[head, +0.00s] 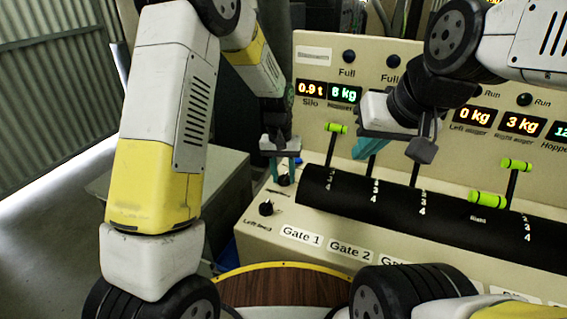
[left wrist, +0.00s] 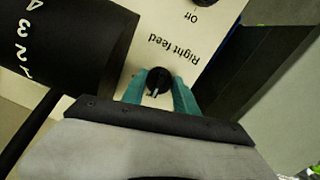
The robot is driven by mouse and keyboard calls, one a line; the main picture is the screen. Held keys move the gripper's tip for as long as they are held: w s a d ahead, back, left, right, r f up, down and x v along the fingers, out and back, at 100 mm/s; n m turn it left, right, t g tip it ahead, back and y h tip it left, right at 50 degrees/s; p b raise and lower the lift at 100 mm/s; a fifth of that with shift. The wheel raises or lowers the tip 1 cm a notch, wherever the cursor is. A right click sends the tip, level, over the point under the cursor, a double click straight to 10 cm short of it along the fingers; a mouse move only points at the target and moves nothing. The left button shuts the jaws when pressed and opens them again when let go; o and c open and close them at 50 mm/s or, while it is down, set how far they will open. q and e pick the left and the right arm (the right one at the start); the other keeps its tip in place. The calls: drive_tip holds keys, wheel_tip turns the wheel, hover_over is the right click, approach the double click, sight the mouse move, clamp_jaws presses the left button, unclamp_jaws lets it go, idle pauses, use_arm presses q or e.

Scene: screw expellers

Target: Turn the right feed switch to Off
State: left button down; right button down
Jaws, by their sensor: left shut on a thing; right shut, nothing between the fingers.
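The right feed switch (left wrist: 158,78) is a small black round knob on the cream panel, with a "Right feed" label beside it. A pale mark on it points toward the bottom of the left wrist view. My left gripper (head: 284,172) is at this switch, its teal fingers on both sides of the knob and shut on it. In the head view the knob is mostly hidden by the fingers. An "Off" label shows further up in the left wrist view. My right gripper (head: 363,149) is shut and empty above the lever bank, partly hidden by its own wrist.
The left feed knob (head: 266,208) is close by, nearer the panel's front edge. A black drum (head: 345,193) with green-handled levers (head: 488,199) lies to the right. Lit displays (head: 310,88) are on the back panel.

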use_arm(q)
drive_tip(key=c, duration=1.2)
unclamp_jaws()
drive_tip(key=shift+c, duration=0.2)
drive_tip(key=shift+r, duration=0.15)
drive_tip(key=r, duration=0.7)
drive_tip(key=shift+w+a+r, duration=0.1)
drive_tip(key=shift+a+r, duration=0.15)
drive_tip(key=shift+r, duration=0.1)
